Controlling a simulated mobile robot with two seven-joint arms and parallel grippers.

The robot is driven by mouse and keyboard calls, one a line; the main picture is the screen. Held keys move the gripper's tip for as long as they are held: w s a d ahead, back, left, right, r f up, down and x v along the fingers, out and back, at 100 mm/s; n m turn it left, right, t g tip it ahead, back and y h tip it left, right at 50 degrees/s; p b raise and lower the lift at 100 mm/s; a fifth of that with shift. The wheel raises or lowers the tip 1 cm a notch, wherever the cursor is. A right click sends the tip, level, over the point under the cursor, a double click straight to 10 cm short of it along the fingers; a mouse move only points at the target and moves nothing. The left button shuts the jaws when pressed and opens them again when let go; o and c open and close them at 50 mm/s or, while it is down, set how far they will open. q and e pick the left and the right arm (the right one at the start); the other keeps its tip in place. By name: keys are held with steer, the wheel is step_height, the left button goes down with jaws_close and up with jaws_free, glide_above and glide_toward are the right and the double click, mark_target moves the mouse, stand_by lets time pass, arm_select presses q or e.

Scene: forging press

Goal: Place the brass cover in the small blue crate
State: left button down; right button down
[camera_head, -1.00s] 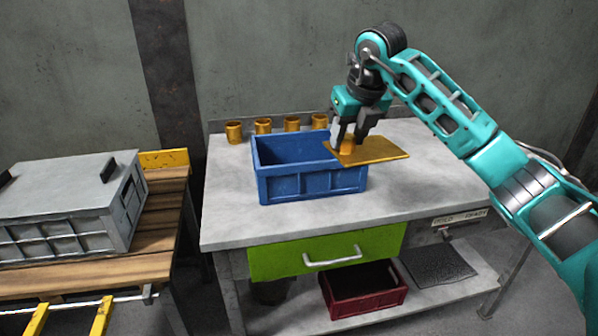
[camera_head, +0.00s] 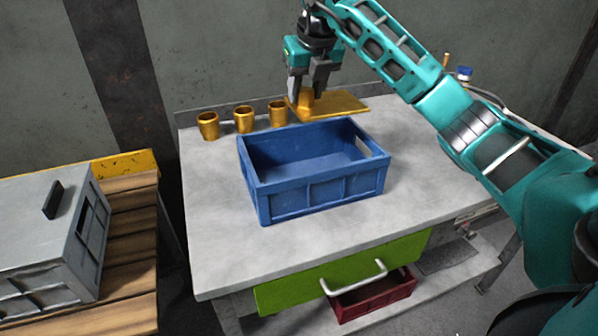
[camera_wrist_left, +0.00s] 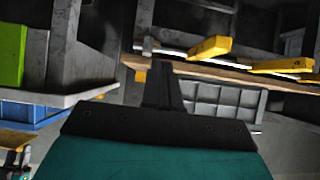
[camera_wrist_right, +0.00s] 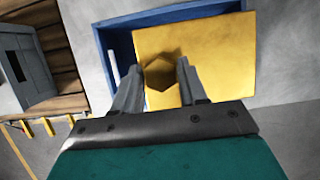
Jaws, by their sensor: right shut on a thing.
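The brass cover (camera_head: 345,105) is a flat golden plate with a raised hexagonal knob. My right gripper (camera_head: 307,92) is shut on the knob and holds the plate roughly level. In the head view it appears above and behind the far rim of the small blue crate (camera_head: 320,197). In the right wrist view the cover (camera_wrist_right: 215,55) hides much of the crate (camera_wrist_right: 185,14), and the knob sits between the fingers (camera_wrist_right: 160,78). The crate is open, and its visible inside looks empty. My left gripper (camera_wrist_left: 163,85) shows only in its wrist view, fingers together and empty.
Brass cups (camera_head: 243,120) stand in a row behind the crate, close to the held cover. The grey worktable (camera_head: 210,235) has free room at front left. A green drawer (camera_head: 340,272) and red crate (camera_head: 375,296) are below. A grey box (camera_head: 45,225) sits on a wooden bench at left.

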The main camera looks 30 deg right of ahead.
steer(key=shift+w, duration=0.2)
step_height(320, 180, down, 16)
steer(key=shift+r+b, duration=0.2)
steer(key=shift+b, duration=0.65)
steer(key=shift+f, duration=2)
steer(key=c, duration=1.1)
jaws_free()
steer(key=shift+s+f, duration=0.1)
steer(key=shift+f, duration=0.1)
steer(key=o, duration=0.5)
arm_select(q)
steer(key=shift+w+d+f, duration=0.3)
steer(key=shift+d+f, duration=0.1)
steer(key=shift+f, duration=0.05)
arm_select(e)
steer(key=shift+r, duration=0.15)
